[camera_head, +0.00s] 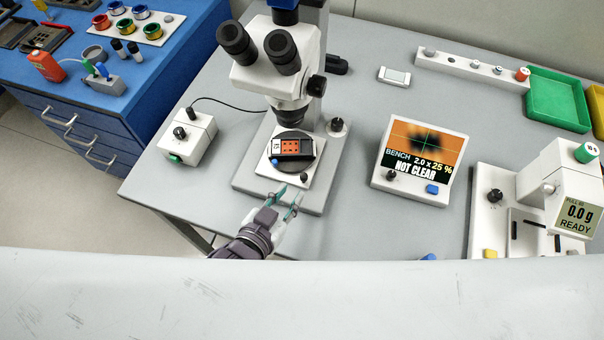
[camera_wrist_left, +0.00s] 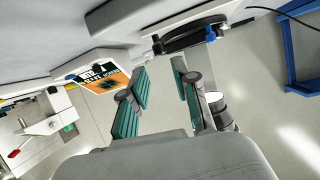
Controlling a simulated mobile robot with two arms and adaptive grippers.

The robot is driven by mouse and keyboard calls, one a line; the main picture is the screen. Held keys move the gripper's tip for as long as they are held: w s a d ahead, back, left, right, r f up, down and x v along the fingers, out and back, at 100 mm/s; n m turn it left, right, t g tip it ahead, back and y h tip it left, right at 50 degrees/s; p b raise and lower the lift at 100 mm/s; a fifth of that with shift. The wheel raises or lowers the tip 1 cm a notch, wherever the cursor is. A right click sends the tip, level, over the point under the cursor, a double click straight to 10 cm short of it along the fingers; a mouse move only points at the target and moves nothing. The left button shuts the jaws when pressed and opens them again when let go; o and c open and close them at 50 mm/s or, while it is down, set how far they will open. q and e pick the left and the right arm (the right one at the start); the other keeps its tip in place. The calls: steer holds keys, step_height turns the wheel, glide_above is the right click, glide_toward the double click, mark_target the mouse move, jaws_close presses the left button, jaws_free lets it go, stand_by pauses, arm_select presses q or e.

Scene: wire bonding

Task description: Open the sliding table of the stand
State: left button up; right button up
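The microscope stand (camera_head: 244,177) stands on the grey bench. Its white sliding table (camera_head: 264,168) carries a dark round stage (camera_head: 312,163) with an orange-topped part (camera_head: 290,147) on it. A small black knob (camera_head: 304,177) sits at the table's front right, and a blue knob (camera_head: 274,161) is at its left. My left gripper (camera_head: 287,194) is open and empty at the front edge of the table, just short of the black knob; I cannot tell whether it touches. In the left wrist view its fingers (camera_wrist_left: 162,86) are apart, with the dark stage (camera_wrist_left: 190,36) beyond. My right gripper is out of view.
A white control box (camera_head: 188,138) is left of the stand. A display reading "NOT CLEAR" (camera_head: 425,153) is to the right, with a pull tester (camera_head: 565,190) beyond. Open bench lies between stand and display. A pale surface (camera_head: 300,300) fills the front.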

mark_target(303, 177)
arm_select(q)
steer(key=x, duration=0.6)
steer(key=shift+w+d+f, duration=0.1)
steer(key=shift+w+f, duration=0.05)
steer(key=shift+w, duration=0.15)
steer(key=shift+w+d+f, duration=0.1)
steer(key=shift+w+f, duration=0.05)
steer(key=shift+w, duration=0.05)
jaws_close()
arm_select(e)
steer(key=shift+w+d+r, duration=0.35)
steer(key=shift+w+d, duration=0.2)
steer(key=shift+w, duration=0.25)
